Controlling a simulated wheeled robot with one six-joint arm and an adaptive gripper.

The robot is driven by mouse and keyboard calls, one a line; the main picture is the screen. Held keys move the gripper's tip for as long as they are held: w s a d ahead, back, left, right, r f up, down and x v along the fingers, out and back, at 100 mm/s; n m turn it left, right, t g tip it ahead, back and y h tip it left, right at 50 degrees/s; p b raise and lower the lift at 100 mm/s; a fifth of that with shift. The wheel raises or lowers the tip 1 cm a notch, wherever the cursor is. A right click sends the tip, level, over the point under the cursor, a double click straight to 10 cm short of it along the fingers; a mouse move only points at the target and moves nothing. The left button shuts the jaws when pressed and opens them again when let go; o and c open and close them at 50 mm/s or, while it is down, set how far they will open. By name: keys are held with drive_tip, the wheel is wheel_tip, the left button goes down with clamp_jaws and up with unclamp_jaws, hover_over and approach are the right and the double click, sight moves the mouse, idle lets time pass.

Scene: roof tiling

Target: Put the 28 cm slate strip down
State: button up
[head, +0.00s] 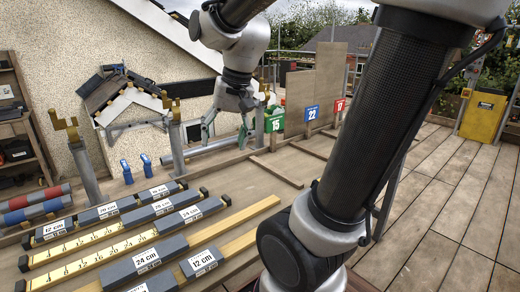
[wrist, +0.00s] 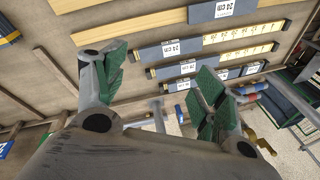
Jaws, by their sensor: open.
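My gripper (head: 225,129) is open and empty, raised over the far part of the deck, beyond the slate strips. In the wrist view its green-padded fingers (wrist: 162,82) are spread wide with nothing between them. Dark slate strips with white length labels lie on yellow measuring rails at the lower left of the head view. One strip (head: 172,214) in the middle row may be the 28 cm one, but its label is too small to read surely. Strips labelled 24 cm (head: 165,252) and 12 cm (head: 217,257) lie nearer.
Green 15, blue 22 (head: 311,113) and red markers stand by upright boards at the back. Posts with brass forks (head: 86,165) stand at the left, with two blue-topped objects (head: 146,160) nearby. A yellow case (head: 482,117) stands far right. The planks at right are clear.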

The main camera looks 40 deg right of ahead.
drive_tip(key=s+d+n+t+h, duration=0.1)
drive_tip(key=s+d+n, duration=0.2)
drive_tip(key=s, duration=0.7)
drive_tip(key=shift+s+f+n, duration=0.2)
drive_tip(key=shift+f+n, duration=0.15)
drive_tip(key=shift+n, duration=0.85)
